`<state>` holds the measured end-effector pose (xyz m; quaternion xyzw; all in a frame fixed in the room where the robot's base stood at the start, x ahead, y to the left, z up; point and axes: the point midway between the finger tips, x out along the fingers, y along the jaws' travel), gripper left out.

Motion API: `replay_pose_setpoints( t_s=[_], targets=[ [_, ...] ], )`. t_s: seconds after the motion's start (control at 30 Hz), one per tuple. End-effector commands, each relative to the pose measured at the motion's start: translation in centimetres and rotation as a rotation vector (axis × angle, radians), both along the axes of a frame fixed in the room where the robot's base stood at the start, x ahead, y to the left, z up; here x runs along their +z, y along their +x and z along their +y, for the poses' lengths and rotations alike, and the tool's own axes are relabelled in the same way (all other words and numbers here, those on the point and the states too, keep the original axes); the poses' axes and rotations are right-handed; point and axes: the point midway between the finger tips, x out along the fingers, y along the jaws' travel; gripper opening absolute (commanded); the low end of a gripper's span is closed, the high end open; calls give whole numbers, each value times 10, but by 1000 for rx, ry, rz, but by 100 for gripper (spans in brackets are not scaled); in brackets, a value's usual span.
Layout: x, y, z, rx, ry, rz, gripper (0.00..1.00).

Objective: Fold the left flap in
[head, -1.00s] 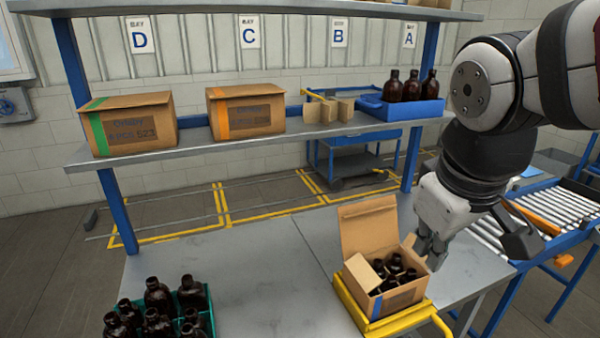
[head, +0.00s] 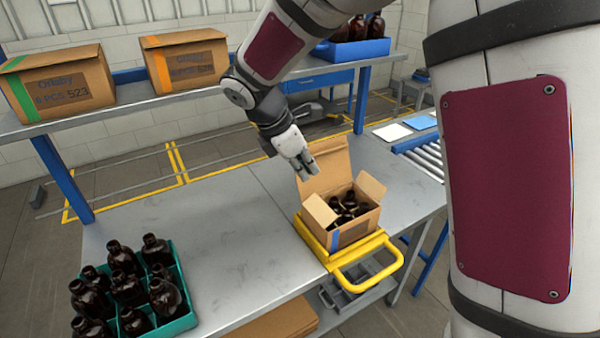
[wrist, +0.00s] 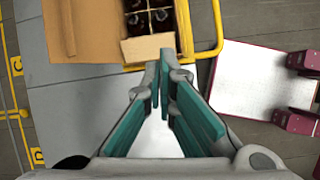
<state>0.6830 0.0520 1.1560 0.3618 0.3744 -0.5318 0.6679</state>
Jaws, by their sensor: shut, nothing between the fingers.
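The open cardboard box (head: 357,228) holds several dark bottles (head: 348,207) with its tall back lid (head: 325,168) standing up. Its left flap (head: 320,212) sticks up at the left side, not folded over the bottles. The right flap (head: 371,188) is also up. My gripper (head: 306,170) is shut and empty, above and left of the box near the lid. In the wrist view the closed fingertips (wrist: 163,72) appear just beside a flap (wrist: 147,47), which seems to be the left one; whether they touch it I cannot tell.
The box sits on a yellow tray (head: 309,238) with a handle, on a grey table (head: 225,235). A teal crate (head: 180,325) of bottles stands at the table's left. A shelf (head: 140,108) with two closed boxes is behind. The table between crate and box is clear.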

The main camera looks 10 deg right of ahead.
Motion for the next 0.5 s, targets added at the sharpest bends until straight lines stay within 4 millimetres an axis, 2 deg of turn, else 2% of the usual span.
replay_pose_setpoints(
  t_s=[0.1,0.23,0.37,0.5],
  targets=[
    [-19,13,9,92,-37,51,0],
    [-27,19,12,137,-54,74,0],
    [-35,20,8,141,-58,79,0],
    [-53,21,-2,140,-57,81,0]
  ],
)
